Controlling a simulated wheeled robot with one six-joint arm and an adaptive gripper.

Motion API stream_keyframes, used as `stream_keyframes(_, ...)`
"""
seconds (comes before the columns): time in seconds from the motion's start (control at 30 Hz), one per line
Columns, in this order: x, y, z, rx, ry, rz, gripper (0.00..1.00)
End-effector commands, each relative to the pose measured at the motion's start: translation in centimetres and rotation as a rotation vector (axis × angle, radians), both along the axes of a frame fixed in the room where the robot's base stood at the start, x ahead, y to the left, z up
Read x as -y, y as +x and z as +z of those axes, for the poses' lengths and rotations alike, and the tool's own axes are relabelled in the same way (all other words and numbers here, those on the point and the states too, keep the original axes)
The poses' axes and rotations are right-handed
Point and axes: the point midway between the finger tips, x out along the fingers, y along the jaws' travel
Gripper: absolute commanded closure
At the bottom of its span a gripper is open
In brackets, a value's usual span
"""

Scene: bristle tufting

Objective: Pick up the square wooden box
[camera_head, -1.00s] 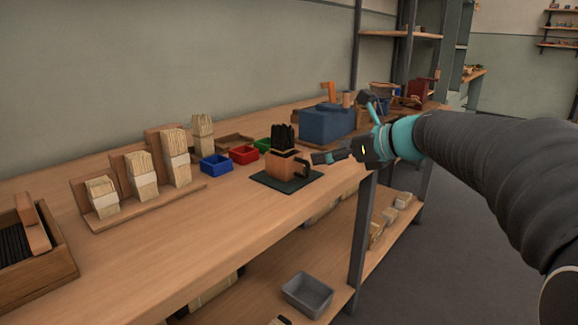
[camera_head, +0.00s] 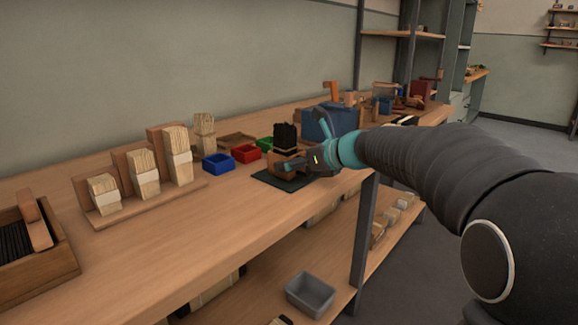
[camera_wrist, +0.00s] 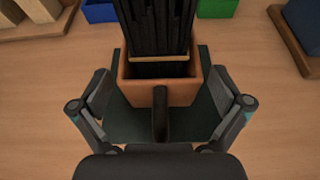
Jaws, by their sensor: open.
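The square wooden box (camera_wrist: 135,92) stands upright on a dark green mat (camera_wrist: 120,122) on the bench. It holds a bundle of black bristles (camera_wrist: 158,35), and a dark upright handle (camera_wrist: 160,115) shows on its near side. In the head view the box (camera_head: 282,166) is partly hidden by my gripper (camera_head: 291,166). In the wrist view my gripper (camera_wrist: 161,107) is open, with one finger to the left and one to the right of the handle. I see no contact with the handle or the box.
Blue (camera_head: 217,163), red (camera_head: 245,153) and green (camera_head: 264,143) trays sit left of the box. A blue machine (camera_head: 325,122) stands behind it. A stepped rack (camera_head: 150,202) with bristle bundles and a wooden crate (camera_head: 55,255) are further left. The bench front is clear.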

Motion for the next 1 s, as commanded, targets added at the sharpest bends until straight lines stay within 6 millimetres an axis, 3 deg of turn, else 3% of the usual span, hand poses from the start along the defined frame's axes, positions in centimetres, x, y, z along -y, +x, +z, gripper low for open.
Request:
stream_keyframes(0.1, -0.95, 0.68, -0.45, -0.001, 0.000, 0.002, 0.00)
stream_keyframes(0.33, -1.00, 0.78, -0.48, 0.000, 0.000, 0.000, 0.00)
stream_keyframes(0.6, -0.98, 0.76, -0.48, 0.001, -0.001, 0.000, 0.68)
stream_keyframes(1.0, -0.98, 0.76, 0.04, 0.002, 0.000, 0.001, 0.68)
